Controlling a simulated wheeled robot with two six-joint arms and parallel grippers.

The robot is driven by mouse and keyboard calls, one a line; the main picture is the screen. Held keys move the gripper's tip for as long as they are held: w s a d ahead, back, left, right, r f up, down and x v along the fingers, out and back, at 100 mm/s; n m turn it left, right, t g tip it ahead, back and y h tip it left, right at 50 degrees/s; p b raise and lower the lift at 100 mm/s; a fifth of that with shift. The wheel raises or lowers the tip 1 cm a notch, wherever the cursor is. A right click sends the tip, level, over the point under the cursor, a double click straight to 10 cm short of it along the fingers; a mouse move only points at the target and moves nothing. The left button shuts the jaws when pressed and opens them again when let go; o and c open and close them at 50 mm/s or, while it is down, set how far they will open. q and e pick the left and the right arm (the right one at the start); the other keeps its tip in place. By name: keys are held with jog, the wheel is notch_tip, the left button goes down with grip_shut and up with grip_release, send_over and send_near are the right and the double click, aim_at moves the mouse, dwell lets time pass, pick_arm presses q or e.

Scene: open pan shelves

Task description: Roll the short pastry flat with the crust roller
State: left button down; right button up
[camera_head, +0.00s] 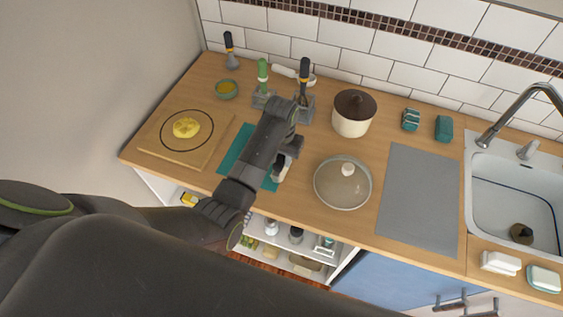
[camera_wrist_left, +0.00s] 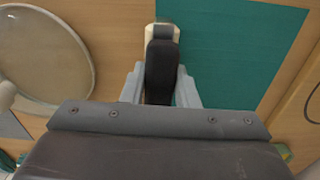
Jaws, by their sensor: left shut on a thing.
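The short pastry (camera_head: 186,128), a yellow lump, lies inside a dark ring drawn on a wooden board (camera_head: 156,150) at the left of the counter. My left gripper (camera_head: 286,161) is over the right part of a teal mat (camera_head: 231,158), right of the board. It is shut on a black-handled tool with a cream end (camera_wrist_left: 163,65); the left wrist view shows the handle between the fingers. Much of this tool is hidden, and I cannot tell for sure that it is the crust roller. My right gripper is not in view.
Upright tools with green (camera_head: 262,70) and black (camera_head: 304,70) handles stand in holders at the back. A small bowl (camera_head: 227,89) is behind the board. A cream pot (camera_head: 352,115) and a lidded pan (camera_head: 342,190) are to the right, before a grey mat (camera_head: 419,200) and sink (camera_head: 510,175).

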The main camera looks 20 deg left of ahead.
pick_arm(q)
jog(key=shift+r, duration=0.2)
jog(key=shift+r, duration=0.85)
jog(key=shift+r, duration=0.1)
jog(key=shift+r, duration=2.4)
jog(key=shift+r, duration=0.1)
